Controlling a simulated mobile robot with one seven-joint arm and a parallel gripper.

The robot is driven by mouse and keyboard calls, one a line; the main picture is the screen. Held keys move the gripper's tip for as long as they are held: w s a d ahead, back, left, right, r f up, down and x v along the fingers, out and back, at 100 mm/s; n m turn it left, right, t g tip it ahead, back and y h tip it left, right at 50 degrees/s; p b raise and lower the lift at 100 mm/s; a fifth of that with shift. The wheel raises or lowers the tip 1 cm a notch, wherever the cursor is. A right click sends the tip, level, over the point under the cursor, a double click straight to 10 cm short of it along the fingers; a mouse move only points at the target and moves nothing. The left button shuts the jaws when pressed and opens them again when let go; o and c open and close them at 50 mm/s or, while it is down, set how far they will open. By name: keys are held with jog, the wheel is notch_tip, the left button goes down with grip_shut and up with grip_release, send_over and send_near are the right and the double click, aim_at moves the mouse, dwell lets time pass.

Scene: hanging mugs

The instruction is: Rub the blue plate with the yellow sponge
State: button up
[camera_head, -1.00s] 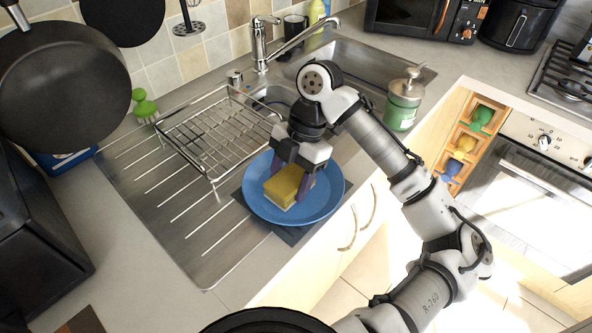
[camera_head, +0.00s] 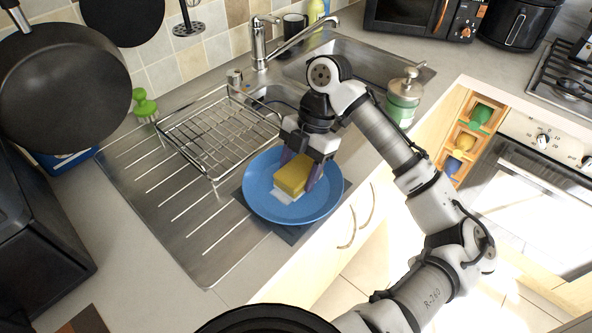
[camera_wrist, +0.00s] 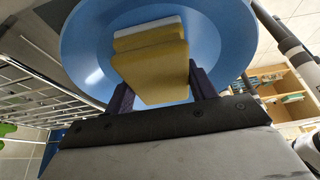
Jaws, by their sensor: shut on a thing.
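The blue plate (camera_head: 262,195) lies on a dark mat at the front edge of the counter, and it also fills the upper part of the wrist view (camera_wrist: 90,60). My gripper (camera_head: 298,178) is shut on the yellow sponge (camera_head: 291,175) and holds it over the middle of the plate. The sponge has a pale underside layer and appears tilted. In the wrist view the sponge (camera_wrist: 152,72) sits between my two dark fingers. I cannot tell whether its lower side touches the plate.
A wire dish rack (camera_head: 215,135) stands just behind and left of the plate on the metal drainboard (camera_head: 190,225). The tap (camera_head: 262,45) and a soap dispenser (camera_head: 404,97) are behind. The drainboard's front is clear.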

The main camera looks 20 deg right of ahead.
aim_at(288, 178)
jog(key=shift+a, duration=0.1)
jog(key=shift+s+a+f, duration=0.2)
jog(key=shift+s+a, duration=0.75)
jog(key=shift+a, duration=0.3)
jog(key=shift+d+p, duration=0.1)
jog(key=shift+p, duration=0.2)
jog(key=shift+w+d+r, duration=0.1)
jog(key=shift+w+d, duration=0.85)
jog(key=shift+d, duration=0.3)
jog(key=shift+s+a+r+p, duration=0.1)
jog(key=shift+s+a+p, duration=0.3)
jog(key=shift+a, duration=0.25)
jog(key=shift+s+a+r+p, duration=0.1)
jog(key=shift+s+a+p, duration=0.2)
jog(key=shift+s+a, duration=0.25)
jog(key=shift+a, duration=0.15)
jog(key=shift+w, duration=0.1)
